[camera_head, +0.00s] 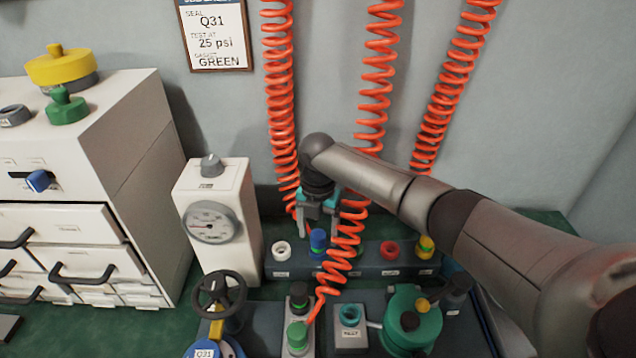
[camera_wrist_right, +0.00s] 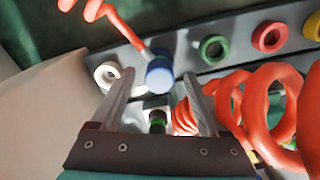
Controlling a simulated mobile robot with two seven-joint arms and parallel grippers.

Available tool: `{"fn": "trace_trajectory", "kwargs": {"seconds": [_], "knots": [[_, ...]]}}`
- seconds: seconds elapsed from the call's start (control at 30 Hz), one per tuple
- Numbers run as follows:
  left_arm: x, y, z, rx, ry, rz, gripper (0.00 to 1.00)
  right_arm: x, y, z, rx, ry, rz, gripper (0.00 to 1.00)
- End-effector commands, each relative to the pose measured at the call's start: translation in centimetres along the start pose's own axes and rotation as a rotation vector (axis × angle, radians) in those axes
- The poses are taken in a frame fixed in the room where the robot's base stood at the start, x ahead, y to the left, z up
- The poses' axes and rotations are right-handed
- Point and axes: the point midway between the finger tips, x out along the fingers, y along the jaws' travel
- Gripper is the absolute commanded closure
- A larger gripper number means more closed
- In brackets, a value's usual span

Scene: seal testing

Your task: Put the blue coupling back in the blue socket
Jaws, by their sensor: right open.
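The blue coupling (camera_head: 318,240) stands upright at the second place from the left on the dark socket rack (camera_head: 365,264). A red hose runs to it in the right wrist view, where its round blue body (camera_wrist_right: 160,74) shows between the fingertips. The blue socket is hidden under the coupling, and I cannot tell how deep the coupling sits. My right gripper (camera_head: 318,222) is open just above the coupling, pointing down. Its fingers (camera_wrist_right: 157,78) are either side of the coupling in the wrist view, with no clear contact. My left gripper is not in view.
Coiled red hoses (camera_head: 347,235) hang close beside my right gripper. The gauge box (camera_head: 218,205) stands left; a green vessel (camera_head: 410,318) is in front.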

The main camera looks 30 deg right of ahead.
Motion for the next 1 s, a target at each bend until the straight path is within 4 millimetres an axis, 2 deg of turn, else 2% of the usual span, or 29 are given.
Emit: {"fn": "trace_trajectory", "kwargs": {"seconds": [0.03, 0.57, 0.7, 0.8, 1.0], "knots": [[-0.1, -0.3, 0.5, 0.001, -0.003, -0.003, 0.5, -1.0, 0.1, 0.1, 0.0, -0.002, 0.003, 0.22], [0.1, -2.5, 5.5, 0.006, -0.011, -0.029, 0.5, -7.1, 0.0, 0.1, 0.0, -0.003, 0.003, 0.22], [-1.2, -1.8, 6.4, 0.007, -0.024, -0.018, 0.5, -10.6, 0.1, 0.1, 0.001, -0.004, 0.005, 0.22], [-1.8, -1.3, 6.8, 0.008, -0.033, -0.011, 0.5, -12.3, 0.0, 0.1, 0.001, -0.003, 0.003, 0.22], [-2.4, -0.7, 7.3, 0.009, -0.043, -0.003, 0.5, -14.2, 0.0, 0.0, 0.0, -0.002, 0.002, 0.22]]}}
